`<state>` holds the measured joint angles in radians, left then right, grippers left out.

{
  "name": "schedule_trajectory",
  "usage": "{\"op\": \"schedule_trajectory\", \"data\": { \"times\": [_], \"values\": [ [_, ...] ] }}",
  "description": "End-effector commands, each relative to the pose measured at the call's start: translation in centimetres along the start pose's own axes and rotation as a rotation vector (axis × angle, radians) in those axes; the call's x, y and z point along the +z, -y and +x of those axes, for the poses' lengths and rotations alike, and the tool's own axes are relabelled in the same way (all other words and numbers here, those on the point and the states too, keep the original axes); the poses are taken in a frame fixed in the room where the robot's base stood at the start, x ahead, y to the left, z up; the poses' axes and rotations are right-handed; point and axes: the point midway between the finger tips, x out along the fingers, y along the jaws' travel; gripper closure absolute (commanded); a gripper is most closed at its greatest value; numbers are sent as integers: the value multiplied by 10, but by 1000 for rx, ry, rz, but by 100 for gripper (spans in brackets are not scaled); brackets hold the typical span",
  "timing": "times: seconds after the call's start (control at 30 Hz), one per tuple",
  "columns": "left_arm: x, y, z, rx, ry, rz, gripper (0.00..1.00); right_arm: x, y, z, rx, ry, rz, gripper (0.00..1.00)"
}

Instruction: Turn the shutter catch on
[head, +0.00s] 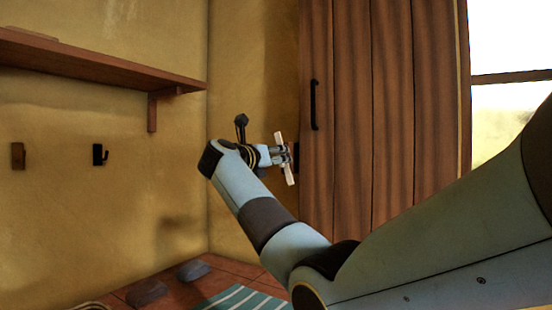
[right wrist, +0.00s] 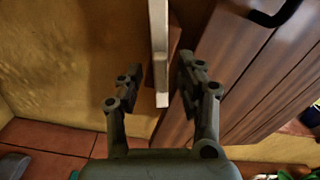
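The shutter catch (head: 289,174) is a pale bar on a reddish-brown base at the left edge of the wooden shutter. It stands nearly upright, its top tilted slightly left in the head view. My right gripper (head: 280,155) is at the bar's middle and hides part of it. In the right wrist view the catch (right wrist: 160,50) runs between the two spread fingers of the right gripper (right wrist: 160,70), with a visible gap on each side. The gripper is open and holds nothing. My left gripper is not in view.
The plank shutter (head: 345,190) has a black handle (head: 315,105); a window (head: 508,100) is to its right. A shelf (head: 100,70) and two hooks (head: 100,155) are on the left wall. Dark lumps (head: 147,292) and a striped cloth (head: 240,298) lie on the tiled counter.

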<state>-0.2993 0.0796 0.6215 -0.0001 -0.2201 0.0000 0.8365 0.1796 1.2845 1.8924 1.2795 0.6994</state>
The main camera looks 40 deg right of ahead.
Motion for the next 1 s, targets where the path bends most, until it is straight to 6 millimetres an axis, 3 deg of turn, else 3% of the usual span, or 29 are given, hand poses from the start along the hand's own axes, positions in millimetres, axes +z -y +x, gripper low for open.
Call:
{"op": "schedule_trajectory", "data": {
  "times": [0.1,0.4,1.0],
  "values": [
    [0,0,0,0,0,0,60,0,0,0,0,0,0,62],
    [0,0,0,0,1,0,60,0,0,0,0,0,0,100],
    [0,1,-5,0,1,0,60,1,0,-1,0,0,-34,100]
  ]
}}
